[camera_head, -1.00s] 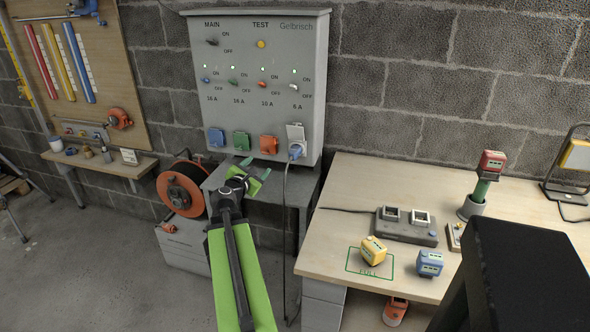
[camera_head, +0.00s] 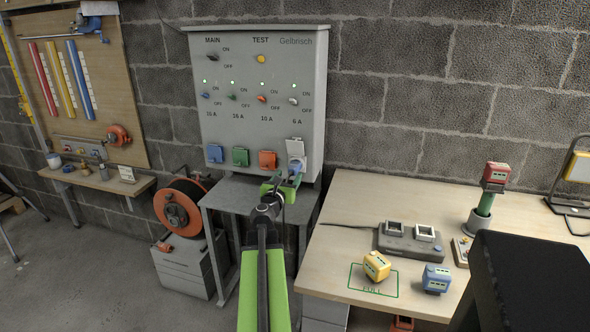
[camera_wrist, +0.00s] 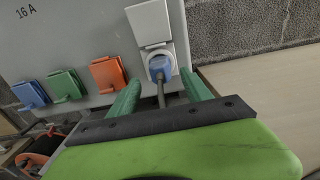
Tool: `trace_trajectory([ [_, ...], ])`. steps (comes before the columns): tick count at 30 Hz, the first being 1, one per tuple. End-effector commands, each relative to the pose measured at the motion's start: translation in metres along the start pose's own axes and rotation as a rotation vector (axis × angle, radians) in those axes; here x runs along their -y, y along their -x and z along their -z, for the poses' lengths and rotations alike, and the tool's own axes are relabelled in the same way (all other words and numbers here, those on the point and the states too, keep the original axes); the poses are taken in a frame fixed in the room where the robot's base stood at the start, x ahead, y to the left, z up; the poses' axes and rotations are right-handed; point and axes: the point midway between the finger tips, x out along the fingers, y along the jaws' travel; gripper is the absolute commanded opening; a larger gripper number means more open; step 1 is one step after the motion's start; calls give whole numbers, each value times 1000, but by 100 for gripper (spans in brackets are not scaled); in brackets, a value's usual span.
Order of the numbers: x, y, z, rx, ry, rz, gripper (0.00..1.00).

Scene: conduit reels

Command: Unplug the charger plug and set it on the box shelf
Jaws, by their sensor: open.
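The charger plug is blue and sits in the rightmost socket of the grey wall box, under a raised white lid; it shows in the wrist view (camera_wrist: 159,66). In the wrist view my gripper (camera_wrist: 161,88) is open, with one green finger on each side of the plug's dark cable (camera_wrist: 161,96). The fingertips are just short of or beside the plug; contact is not visible. A grey shelf (camera_head: 228,195) stands below the box, its visible top clear.
Green (camera_head: 240,156), orange (camera_head: 267,159) and blue (camera_head: 215,153) closed socket covers are in a row left of the plug. A wooden bench (camera_head: 335,215) with a charger (camera_head: 410,243) and battery blocks stands at right. An orange cable reel (camera_head: 180,208) is at left.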

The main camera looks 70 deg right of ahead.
Motion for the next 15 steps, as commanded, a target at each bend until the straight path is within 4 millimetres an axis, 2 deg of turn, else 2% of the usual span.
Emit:
trace_trajectory([
  [1,0,-10,0,0,0,1,57],
  [9,-1,-50,0,0,-1,1,57],
  [15,0,-68,0,0,-1,1,57],
])
